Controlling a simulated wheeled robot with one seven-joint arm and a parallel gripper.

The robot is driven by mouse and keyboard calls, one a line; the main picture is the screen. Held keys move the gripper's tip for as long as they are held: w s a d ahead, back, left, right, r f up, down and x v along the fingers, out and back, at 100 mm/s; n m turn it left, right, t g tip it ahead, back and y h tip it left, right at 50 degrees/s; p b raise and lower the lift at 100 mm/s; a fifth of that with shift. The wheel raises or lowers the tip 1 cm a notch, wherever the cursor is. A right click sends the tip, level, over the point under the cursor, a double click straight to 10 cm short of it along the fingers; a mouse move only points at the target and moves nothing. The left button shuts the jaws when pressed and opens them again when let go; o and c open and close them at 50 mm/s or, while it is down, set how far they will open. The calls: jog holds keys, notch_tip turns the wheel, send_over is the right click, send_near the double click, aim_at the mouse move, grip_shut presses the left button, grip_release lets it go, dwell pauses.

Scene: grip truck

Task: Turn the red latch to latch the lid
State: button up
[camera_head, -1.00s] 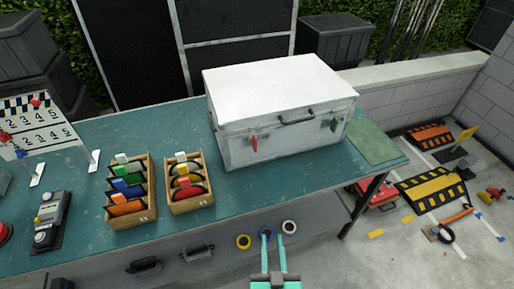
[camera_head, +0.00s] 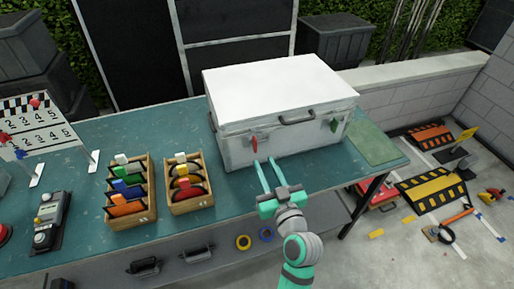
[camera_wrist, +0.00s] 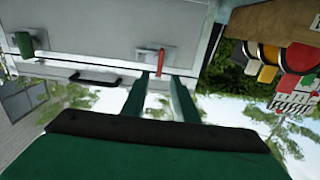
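A white case (camera_head: 275,95) with a shut lid stands on the teal table. A green latch (camera_head: 333,125) is on the right of the front, past a dark handle (camera_head: 297,117). My gripper (camera_head: 263,162) is open, its two teal fingers pointing at the case just below and in front of the red latch. In the wrist view the red latch (camera_wrist: 160,62) appears just beyond and between the fingertips (camera_wrist: 166,76). I cannot tell whether they touch it.
Two wooden racks (camera_head: 149,213) with coloured tape rolls stand left of my gripper on the teal table (camera_head: 240,190). A green mat (camera_head: 371,145) lies right of the case. The table in front of the case is otherwise clear.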

aim_at(256, 147)
jog(key=x, duration=0.7)
jog(key=shift+w, duration=0.4)
jog(key=shift+w+a+f, duration=0.1)
jog(key=shift+w+a, duration=0.1)
jog(key=shift+a, duration=0.1)
jog(key=shift+d, duration=0.1)
grip_shut()
